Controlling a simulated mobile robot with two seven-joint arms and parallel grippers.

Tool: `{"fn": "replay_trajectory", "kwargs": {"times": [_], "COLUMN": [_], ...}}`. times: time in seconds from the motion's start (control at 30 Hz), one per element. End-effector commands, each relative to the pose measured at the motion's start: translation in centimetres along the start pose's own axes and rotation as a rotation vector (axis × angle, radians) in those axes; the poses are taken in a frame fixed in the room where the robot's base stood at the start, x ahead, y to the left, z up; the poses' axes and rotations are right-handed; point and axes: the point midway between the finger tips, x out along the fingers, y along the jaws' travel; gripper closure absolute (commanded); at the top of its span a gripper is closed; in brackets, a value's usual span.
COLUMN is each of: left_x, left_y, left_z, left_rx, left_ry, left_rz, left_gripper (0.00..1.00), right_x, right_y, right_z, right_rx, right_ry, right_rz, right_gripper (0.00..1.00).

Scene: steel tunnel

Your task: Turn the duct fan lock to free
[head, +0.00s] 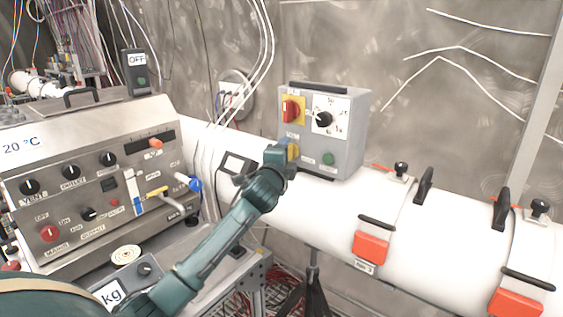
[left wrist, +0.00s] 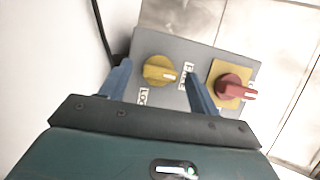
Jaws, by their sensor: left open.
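The duct fan lock is a yellow knob (head: 293,152) low on the left of the grey control box's front. In the left wrist view the knob (left wrist: 157,70) has a white mark on its right end, towards the FREE label (left wrist: 188,76); the LOCK label (left wrist: 143,96) is below it. My left gripper (head: 284,154) is at the box front, partly covering the knob in the head view. In the wrist view its open blue fingers (left wrist: 159,76) stand either side of the knob; I cannot tell whether they touch it. My right gripper is not in view.
The grey box (head: 346,150) sits on a white duct (head: 325,205) and carries a red switch (head: 291,110) on yellow, a black dial (head: 323,119) and a green button (head: 328,159). A steel control panel (head: 75,185) stands left. Red-latched clamps (head: 370,248) ring the duct at right.

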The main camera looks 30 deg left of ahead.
Motion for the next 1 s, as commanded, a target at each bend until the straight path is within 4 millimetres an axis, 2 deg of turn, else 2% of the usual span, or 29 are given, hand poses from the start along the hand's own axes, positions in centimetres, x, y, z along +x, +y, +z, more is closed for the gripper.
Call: {"fn": "replay_trajectory", "kwargs": {"times": [0.17,0.5,0.7,0.83,1.0], "left_x": [-1.7,-8.6,-11.7,-12.7,-13.1], "left_y": [0.2,0.3,0.2,0.1,0.0], "left_z": [0.0,0.0,0.0,0.0,0.1], "left_rx": [0.001,0.002,0.0,0.0,0.0], "left_ry": [0.001,0.002,0.0,0.0,-0.001], "left_rz": [0.0,0.001,0.001,0.001,0.0], "left_gripper": [0.38,0.38,0.38,0.38,0.38], "right_x": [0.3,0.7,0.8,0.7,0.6], "right_y": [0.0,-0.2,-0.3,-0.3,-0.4], "right_z": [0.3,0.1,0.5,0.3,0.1], "right_rx": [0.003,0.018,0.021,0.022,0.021], "right_ry": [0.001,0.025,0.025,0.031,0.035], "right_rz": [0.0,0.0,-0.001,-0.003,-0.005], "right_gripper": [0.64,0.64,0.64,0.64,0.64]}}
